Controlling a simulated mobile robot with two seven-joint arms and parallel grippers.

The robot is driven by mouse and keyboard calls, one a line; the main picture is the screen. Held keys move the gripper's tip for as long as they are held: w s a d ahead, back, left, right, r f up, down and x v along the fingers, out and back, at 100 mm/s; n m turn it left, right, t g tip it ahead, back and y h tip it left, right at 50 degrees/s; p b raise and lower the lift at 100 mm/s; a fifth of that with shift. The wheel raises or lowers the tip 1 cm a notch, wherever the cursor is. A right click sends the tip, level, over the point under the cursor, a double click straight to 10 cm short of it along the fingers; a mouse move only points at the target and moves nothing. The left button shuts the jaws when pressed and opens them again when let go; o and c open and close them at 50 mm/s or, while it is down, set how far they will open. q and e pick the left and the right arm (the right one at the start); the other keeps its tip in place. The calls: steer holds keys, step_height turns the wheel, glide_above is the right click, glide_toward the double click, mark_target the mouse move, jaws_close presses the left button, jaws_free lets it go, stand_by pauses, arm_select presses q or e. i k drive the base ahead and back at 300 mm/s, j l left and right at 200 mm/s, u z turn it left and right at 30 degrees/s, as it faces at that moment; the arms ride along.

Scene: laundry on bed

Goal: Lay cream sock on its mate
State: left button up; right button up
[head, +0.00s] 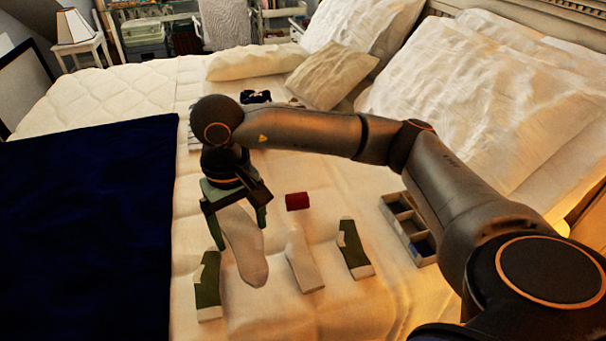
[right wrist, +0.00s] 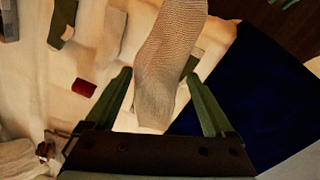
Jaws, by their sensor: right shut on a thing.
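A cream sock (head: 244,248) hangs from my right gripper (head: 241,236), its toe pointing toward the front of the bed. In the right wrist view the same sock (right wrist: 168,55) runs between the fingers of the right gripper (right wrist: 158,75), which is shut on it. Another pale cream sock (head: 303,265), like its mate, lies flat on the bed just to the right, apart from the held one. It also shows in the right wrist view (right wrist: 111,35). My left gripper is not in view.
Green-and-cream socks lie on the left (head: 207,286) and right (head: 354,249) of the cream ones. A dark red folded item (head: 297,201) lies behind. A divided box (head: 386,206) stands to the right, partly behind my arm. A navy blanket (head: 85,235) covers the left side.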

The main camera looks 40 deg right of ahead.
mark_target(303, 264)
steer(key=j+z, duration=0.1)
steer(key=z, duration=0.35)
steer(key=k+z, duration=0.15)
steer(key=z, duration=0.3)
steer(key=k+j+z, duration=0.1)
steer(key=z, duration=0.35)
steer(key=i+l, duration=0.1)
steer(key=l+u, duration=0.45)
steer(key=l, duration=0.2)
steer(key=u, duration=1.1)
steer(key=i+l, duration=0.05)
